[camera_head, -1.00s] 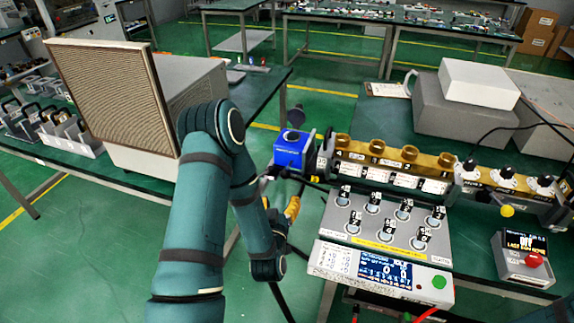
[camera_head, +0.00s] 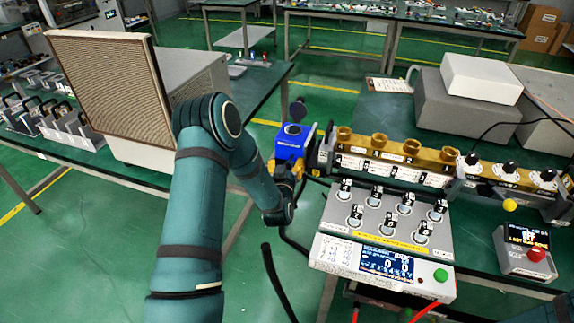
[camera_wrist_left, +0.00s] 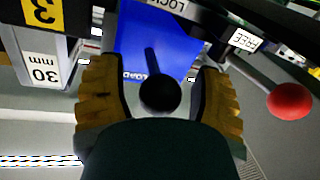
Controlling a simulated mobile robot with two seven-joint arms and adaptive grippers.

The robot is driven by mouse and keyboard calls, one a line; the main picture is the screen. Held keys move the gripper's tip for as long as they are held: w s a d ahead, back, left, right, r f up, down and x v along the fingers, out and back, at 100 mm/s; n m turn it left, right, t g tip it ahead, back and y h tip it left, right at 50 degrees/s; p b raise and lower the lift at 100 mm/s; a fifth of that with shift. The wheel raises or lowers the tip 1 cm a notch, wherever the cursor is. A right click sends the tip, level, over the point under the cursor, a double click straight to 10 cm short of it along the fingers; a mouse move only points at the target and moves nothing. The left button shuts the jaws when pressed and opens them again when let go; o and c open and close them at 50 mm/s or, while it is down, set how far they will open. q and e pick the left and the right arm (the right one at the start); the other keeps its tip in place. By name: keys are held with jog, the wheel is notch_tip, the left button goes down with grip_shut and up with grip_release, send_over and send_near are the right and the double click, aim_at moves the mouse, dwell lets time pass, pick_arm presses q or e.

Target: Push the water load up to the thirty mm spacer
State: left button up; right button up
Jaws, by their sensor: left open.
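The water load is a blue block (camera_head: 291,146) at the left end of the brass waveguide row in the head view. It also shows in the left wrist view (camera_wrist_left: 152,45), with a black ball knob (camera_wrist_left: 160,95) on a rod in front of it. My left gripper (camera_head: 285,172) is at the near side of the block. In the wrist view its yellow fingers (camera_wrist_left: 160,100) are open, one on each side of the knob, with gaps showing. A plate marked 30 mm (camera_wrist_left: 43,73), the spacer's label, is left of the block; the spacer's contact with the load is unclear.
A red ball handle (camera_wrist_left: 290,100) is right of the fingers, near a FREE label. The brass waveguide row (camera_head: 400,150) and a control panel (camera_head: 385,222) lie to the right. A large grilled box (camera_head: 105,95) stands left of my arm.

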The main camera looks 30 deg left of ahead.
aim_at(301, 156)
pick_arm(q)
grip_shut()
dwell(0.3)
jog(key=d, duration=0.2)
jog(key=w+d, duration=0.1)
jog(key=d, duration=0.1)
jog(key=shift+f, duration=0.1)
grip_release()
jog(key=shift+s, duration=0.1)
